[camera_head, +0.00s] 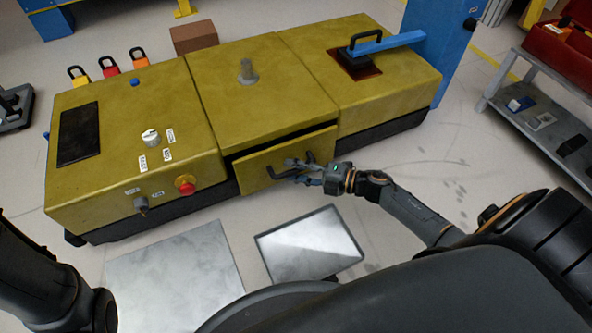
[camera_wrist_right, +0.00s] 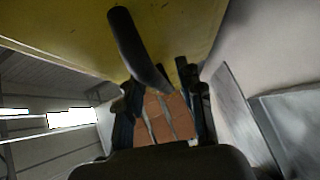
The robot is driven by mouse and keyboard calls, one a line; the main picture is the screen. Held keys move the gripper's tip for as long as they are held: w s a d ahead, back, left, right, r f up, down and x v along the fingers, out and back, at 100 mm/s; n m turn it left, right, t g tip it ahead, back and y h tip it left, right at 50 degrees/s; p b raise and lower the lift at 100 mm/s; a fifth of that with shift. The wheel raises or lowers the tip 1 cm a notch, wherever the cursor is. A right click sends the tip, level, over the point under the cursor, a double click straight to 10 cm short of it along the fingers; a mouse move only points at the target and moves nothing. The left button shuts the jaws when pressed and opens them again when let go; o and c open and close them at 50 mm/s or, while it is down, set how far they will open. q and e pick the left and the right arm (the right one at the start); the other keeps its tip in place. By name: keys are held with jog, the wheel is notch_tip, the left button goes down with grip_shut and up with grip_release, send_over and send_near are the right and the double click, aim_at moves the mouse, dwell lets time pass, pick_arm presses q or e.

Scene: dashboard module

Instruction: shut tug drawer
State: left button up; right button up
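The yellow tug (camera_head: 110,95) stands on the floor. Its drawer (camera_head: 254,170) is in the middle of the near side and is partly pulled out, with a dark gap along its top edge. A black bar handle (camera_head: 274,174) is on the drawer front. My right gripper (camera_head: 300,171) is at this handle. In the right wrist view the curved handle (camera_wrist_right: 137,48) reaches down toward the space between my fingers (camera_wrist_right: 162,98). The fingers are apart; I cannot tell whether they touch the handle. My left gripper is out of view; only its arm shows at lower left.
A red button (camera_head: 186,185) and a key switch (camera_head: 141,204) are left of the drawer. Grey metal plates (camera_head: 175,270) (camera_head: 310,245) lie in front of the tug. A grey shelf cart (camera_head: 535,125) stands at right.

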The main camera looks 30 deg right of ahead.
grip_shut()
jog(key=w, duration=0.2)
jog(key=shift+w+d, duration=0.2)
jog(key=shift+w, duration=0.2)
jog(key=shift+c, duration=1.8)
grip_release()
jog(key=o, duration=0.4)
jog(key=shift+w+a, duration=0.1)
jog(key=shift+o, duration=0.2)
